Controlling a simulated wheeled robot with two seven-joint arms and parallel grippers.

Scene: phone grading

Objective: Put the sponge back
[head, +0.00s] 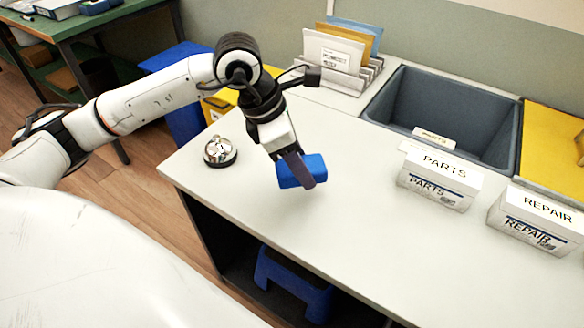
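A blue sponge (314,166) is between the fingers of my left gripper (298,171) in the head view. The gripper points down and appears shut on the sponge. The sponge appears held a little above the white table (335,215), left of the table's middle. Part of the sponge is hidden behind the near finger. My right gripper is not in view.
A silver bell (220,151) sits left of the gripper. White boxes marked PARTS (439,180) and REPAIR (538,221) stand on the right. A grey bin (443,110) and a folder rack (343,62) are at the back. The front tabletop is clear.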

